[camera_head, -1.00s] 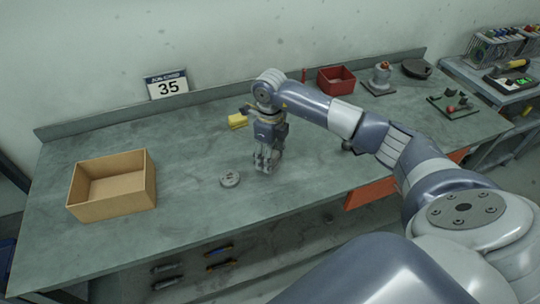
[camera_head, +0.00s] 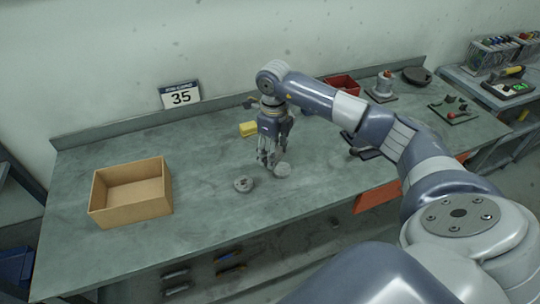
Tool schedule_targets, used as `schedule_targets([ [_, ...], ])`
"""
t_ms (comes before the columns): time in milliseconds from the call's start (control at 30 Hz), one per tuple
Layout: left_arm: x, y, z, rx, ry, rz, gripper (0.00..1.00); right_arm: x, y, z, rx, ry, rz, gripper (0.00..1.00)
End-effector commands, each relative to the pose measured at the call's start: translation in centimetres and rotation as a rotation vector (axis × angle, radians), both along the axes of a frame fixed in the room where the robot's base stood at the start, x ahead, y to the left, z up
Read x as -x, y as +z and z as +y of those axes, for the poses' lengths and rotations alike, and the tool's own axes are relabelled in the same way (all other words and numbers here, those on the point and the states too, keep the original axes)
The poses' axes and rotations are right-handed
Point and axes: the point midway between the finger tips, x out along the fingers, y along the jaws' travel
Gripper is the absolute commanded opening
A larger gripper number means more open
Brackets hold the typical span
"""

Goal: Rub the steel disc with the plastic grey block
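Two small round grey pieces lie on the workbench. One is a darker grey disc with a raised middle (camera_head: 244,184); the other is a paler, flat disc (camera_head: 282,169). I cannot tell for certain which is the steel disc. My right gripper (camera_head: 268,161) points down just left of the paler disc, close to the bench top, its fingers apart with nothing visible between them. I cannot make out a plastic grey block for certain; a dark object (camera_head: 364,153) lies partly hidden under my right arm. My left gripper is not in view.
An open cardboard box (camera_head: 131,207) stands at the left of the workbench (camera_head: 205,215). A yellow block (camera_head: 248,129) lies behind my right gripper. A red bin (camera_head: 343,84) and several fixtures stand at the back right. The bench between box and discs is clear.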

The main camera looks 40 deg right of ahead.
Motion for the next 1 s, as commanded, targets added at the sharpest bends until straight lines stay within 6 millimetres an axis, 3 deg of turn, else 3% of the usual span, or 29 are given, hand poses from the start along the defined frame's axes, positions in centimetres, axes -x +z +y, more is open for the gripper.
schedule_targets([
  [267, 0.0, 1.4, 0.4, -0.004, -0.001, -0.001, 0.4, 0.1, 2.4, -0.9, 0.0, -0.004, 0.0, 0.31],
  [1000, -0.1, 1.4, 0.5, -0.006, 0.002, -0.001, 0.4, 0.1, 2.4, -1.0, 0.0, -0.004, 0.0, 0.31],
])
